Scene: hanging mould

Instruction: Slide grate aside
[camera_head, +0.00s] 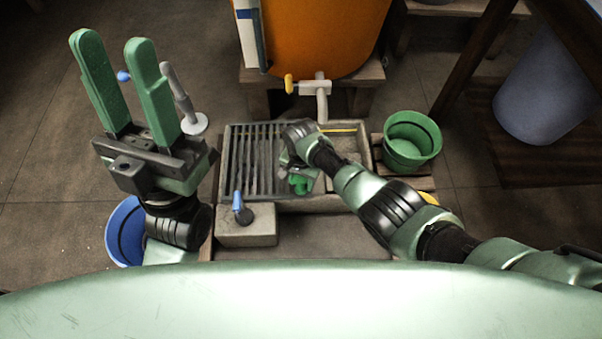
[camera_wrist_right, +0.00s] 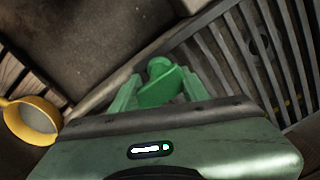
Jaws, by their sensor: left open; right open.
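The grey slatted grate (camera_head: 262,160) lies over the left part of a stone basin (camera_head: 350,143); the right part of the basin is uncovered. In the right wrist view the grate (camera_wrist_right: 222,48) runs diagonally, with a round hole visible beneath its slats. My right gripper (camera_wrist_right: 160,78) is low over the grate's right side, its green fingers apart. A green knob-like handle (camera_wrist_right: 165,92) shows between the fingers; I cannot tell whether they touch it. My left gripper (camera_head: 113,48) is raised at the left, open and empty, away from the grate.
A tap (camera_head: 314,88) on the orange barrel (camera_head: 325,35) overhangs the basin's back. A green bucket (camera_head: 410,142) stands right of it. A stone block (camera_head: 246,228) with a blue-handled item sits in front. A blue bucket (camera_head: 121,232) is at left.

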